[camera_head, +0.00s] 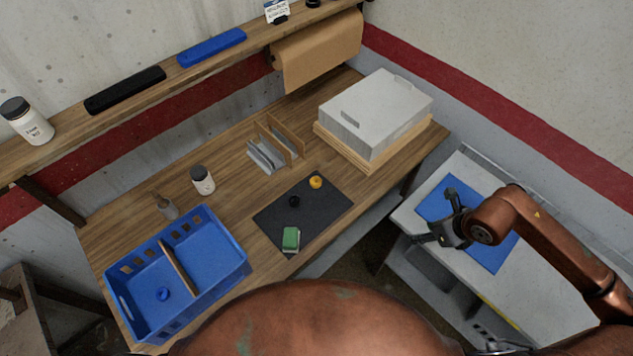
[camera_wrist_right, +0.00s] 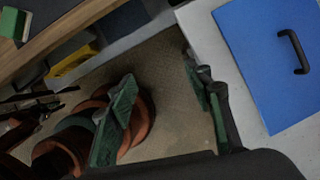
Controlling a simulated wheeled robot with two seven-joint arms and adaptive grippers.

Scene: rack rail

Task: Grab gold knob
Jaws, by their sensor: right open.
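The gold knob (camera_head: 316,182) sits on a dark mat (camera_head: 327,207) on the wooden bench, near the mat's far edge. In the head view, my right gripper (camera_head: 436,220) is well to the right of the knob, over the grey side surface with a blue panel. Nothing is between its fingers. In the right wrist view, its two green-padded fingers (camera_wrist_right: 168,105) stand apart with floor behind them. The knob does not show in that view. My left gripper does not show clearly in either view.
A black knob (camera_head: 294,201) and a green sponge (camera_head: 291,238) share the mat. A blue crate (camera_head: 226,272) stands left, a grey box (camera_head: 366,127) behind right, and upright dividers (camera_head: 285,130) behind. A gap separates the bench from the blue panel (camera_head: 495,251).

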